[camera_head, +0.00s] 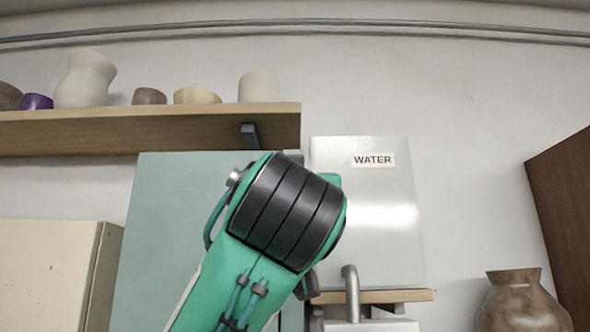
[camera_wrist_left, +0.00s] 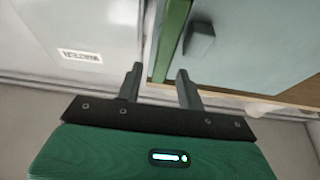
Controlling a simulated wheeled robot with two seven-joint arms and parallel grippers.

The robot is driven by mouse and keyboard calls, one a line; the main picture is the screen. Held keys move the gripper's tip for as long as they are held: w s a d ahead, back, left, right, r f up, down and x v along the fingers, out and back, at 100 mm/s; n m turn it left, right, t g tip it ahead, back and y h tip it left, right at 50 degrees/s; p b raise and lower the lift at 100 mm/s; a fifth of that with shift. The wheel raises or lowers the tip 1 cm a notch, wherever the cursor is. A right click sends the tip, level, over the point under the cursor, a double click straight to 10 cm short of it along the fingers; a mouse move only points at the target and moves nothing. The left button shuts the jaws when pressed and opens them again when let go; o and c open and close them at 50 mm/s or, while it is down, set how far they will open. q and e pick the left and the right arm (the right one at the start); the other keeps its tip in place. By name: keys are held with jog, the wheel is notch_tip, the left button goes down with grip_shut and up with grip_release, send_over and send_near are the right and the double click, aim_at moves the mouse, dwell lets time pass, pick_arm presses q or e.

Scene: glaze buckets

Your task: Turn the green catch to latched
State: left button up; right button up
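In the left wrist view, a long green bar (camera_wrist_left: 172,38), apparently the green catch, lies at the edge of a pale teal cabinet door (camera_wrist_left: 255,45). My left gripper (camera_wrist_left: 160,69) is open, with its two fingers apart and the bar's near end between them in the picture. I cannot tell whether either finger touches it. In the head view my left arm covers this area and hides the gripper and most of the catch. The teal cabinet (camera_head: 165,225) shows behind the arm. My right gripper is in neither view.
A grey block (camera_wrist_left: 200,42) sticks out from the door beside the bar. A white WATER tank (camera_head: 372,215) stands right of the cabinet, above a grey tap (camera_head: 350,290). A wooden shelf (camera_head: 150,128) with pots is above. A brown vase (camera_head: 522,302) stands at right.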

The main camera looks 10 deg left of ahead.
pick_arm(q)
jog(key=p+x, duration=0.1)
jog(key=x, duration=0.2)
jog(key=shift+a+r+p, duration=0.15)
jog(key=shift+r+p, duration=0.15)
jog(key=shift+p, duration=0.05)
jog(key=shift+w, duration=0.5)
jog(key=shift+s, duration=0.1)
grip_shut()
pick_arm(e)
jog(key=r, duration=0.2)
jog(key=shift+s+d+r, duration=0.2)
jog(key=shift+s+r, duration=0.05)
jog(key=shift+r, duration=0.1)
